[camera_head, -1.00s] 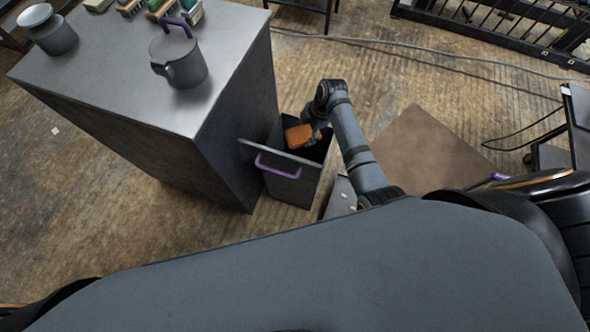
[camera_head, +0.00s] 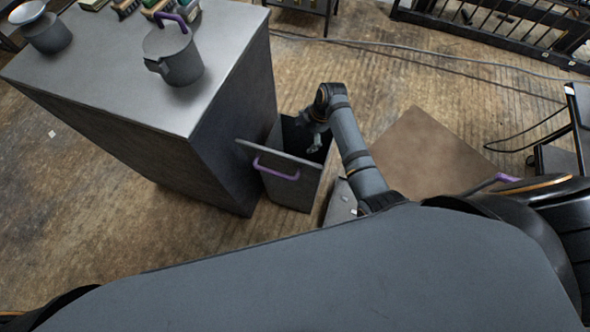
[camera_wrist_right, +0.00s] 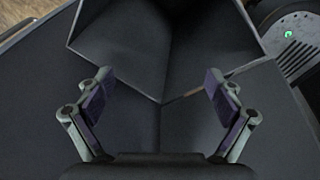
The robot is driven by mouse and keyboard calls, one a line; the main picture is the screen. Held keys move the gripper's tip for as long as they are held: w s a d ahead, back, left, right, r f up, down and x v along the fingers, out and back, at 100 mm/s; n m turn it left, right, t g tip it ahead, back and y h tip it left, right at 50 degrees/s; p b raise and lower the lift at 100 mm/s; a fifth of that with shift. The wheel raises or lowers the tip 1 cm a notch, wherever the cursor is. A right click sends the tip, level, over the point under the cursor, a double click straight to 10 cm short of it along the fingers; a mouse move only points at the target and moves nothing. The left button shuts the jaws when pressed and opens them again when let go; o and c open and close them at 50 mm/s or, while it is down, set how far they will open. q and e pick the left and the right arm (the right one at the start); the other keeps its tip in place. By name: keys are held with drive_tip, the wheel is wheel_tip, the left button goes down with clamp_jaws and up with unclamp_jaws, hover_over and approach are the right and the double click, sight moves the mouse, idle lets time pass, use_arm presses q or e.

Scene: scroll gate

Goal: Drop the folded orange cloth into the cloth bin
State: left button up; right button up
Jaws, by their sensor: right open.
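The cloth bin (camera_head: 292,193) is a dark grey open-topped bin with a purple handle, beside the tall grey cabinet. My right gripper (camera_head: 315,143) points down into its opening. In the right wrist view the gripper (camera_wrist_right: 158,90) has its two fingers wide apart with nothing between them, over the dark walls of the bin (camera_wrist_right: 120,55). The folded orange cloth is not clearly visible. A thin brownish-orange sliver shows between the dark surfaces in the right wrist view, but I cannot tell whether it is the cloth. My left gripper is out of view.
The cabinet (camera_head: 235,125) stands left of the bin, with a lidded grey pot (camera_head: 180,62) and another grey container (camera_head: 48,35) on top. A brown panel (camera_head: 425,155) lies on the floor to the right. A black rack (camera_head: 500,30) stands at the back right.

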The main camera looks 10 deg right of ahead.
drive_tip(key=v, duration=1.2)
